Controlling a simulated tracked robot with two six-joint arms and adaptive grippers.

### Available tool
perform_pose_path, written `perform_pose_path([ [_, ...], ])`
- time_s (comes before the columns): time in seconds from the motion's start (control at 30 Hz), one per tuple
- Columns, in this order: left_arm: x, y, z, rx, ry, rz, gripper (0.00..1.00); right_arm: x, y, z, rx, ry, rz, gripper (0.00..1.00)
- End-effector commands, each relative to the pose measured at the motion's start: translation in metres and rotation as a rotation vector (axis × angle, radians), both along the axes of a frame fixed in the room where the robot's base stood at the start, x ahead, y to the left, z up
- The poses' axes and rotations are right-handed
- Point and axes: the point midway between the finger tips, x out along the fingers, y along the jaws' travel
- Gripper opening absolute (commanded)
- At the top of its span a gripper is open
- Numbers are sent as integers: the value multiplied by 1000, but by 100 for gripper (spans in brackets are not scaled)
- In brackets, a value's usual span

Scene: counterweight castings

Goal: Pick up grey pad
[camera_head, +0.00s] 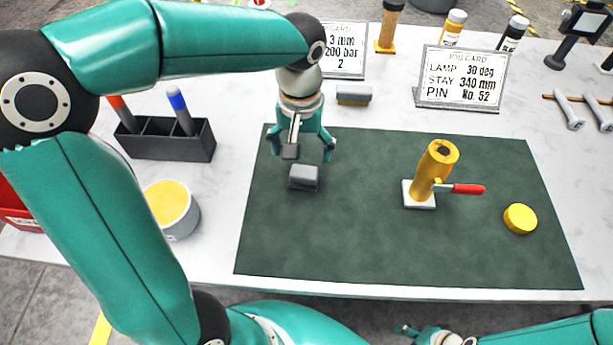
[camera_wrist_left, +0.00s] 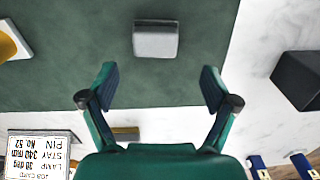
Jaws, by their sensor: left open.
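The grey pad (camera_head: 304,177) is a small block with rounded edges, lying flat on the dark green mat (camera_head: 380,255) near its left side. In the left wrist view the pad (camera_wrist_left: 156,40) lies beyond the fingertips, roughly centred between them. My left gripper (camera_head: 304,152) is open and empty, pointing down just above and behind the pad, apart from it. Its two spread fingers also show in the left wrist view (camera_wrist_left: 158,84). My right gripper (camera_head: 437,337) shows only in part at the bottom edge, and its jaws are unclear.
A yellow post with red handle (camera_head: 437,170) and a yellow disc (camera_head: 520,218) are on the mat. Left of it are a dark pen holder (camera_head: 165,140) and a round tin (camera_head: 172,208). Behind are a grey-topped block (camera_head: 354,95) and job cards (camera_head: 462,77). The mat's front is clear.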

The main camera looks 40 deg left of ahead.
Motion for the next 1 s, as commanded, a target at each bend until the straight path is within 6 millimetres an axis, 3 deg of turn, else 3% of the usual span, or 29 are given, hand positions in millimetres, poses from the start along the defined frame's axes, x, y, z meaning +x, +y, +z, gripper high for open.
perform_pose_path([
  [0.27, -2, -2, -18, 0, 2, 0, 88, 0, 0, -1, 0, -1, 0, 46],
  [0.6, -4, -9, -59, 0, 2, 2, 88, 0, 0, -1, 0, 0, 0, 46],
  [0.87, -4, -9, -61, 0, 0, 2, 88, 0, 0, -1, 0, 0, 0, 46],
  [1.0, -4, -9, -61, 0, 0, 2, 64, 0, 0, -1, 0, 0, 0, 46],
])
